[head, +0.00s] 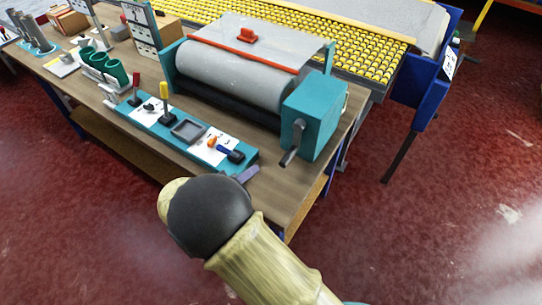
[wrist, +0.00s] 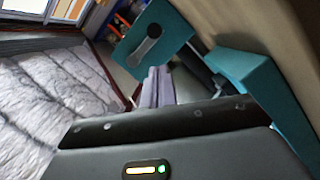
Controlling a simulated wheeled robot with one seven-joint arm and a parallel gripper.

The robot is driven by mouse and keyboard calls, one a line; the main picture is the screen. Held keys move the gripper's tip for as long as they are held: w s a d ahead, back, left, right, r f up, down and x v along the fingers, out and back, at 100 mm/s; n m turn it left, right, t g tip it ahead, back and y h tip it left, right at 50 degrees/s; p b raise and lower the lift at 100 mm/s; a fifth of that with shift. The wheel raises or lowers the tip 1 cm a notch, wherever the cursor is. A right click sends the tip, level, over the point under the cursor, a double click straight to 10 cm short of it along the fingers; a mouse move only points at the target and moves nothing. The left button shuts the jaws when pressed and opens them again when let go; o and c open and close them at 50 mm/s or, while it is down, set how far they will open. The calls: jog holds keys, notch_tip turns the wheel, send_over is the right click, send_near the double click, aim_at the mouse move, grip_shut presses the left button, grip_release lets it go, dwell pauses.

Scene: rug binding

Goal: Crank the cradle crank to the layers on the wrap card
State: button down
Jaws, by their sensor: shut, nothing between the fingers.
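The cradle (head: 245,80) holds a wide grey roll between teal end plates on the bench. A teal box (head: 312,115) sits at its right end, with the dark crank (head: 290,156) on its front, handle hanging down. In the wrist view the crank (wrist: 148,45) shows on the teal box face, beyond my fingertips. My gripper (head: 245,174) is shut and empty, apart from the crank, left of and below it in the head view. Its lilac fingers (wrist: 158,86) lie together in the wrist view. I cannot tell which of the white cards is the wrap card.
Green cups (head: 104,66) stand left. A white marked board (head: 142,25) stands behind. A yellow roller table (head: 350,50) is beyond. A white card (head: 450,63) hangs on a blue post.

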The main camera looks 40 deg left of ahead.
jog(key=w, duration=0.3)
jog(key=w+f, duration=0.1)
jog(key=w, duration=0.6)
jog(key=shift+d+f+p, duration=0.2)
jog(key=shift+p, duration=0.15)
jog(key=shift+d+n+p, duration=0.3)
jog(key=shift+d+p, duration=0.2)
jog(key=shift+p, duration=0.2)
jog(key=shift+d+f+n, duration=0.3)
jog(key=shift+d+f, duration=0.05)
jog(key=shift+h, duration=0.3)
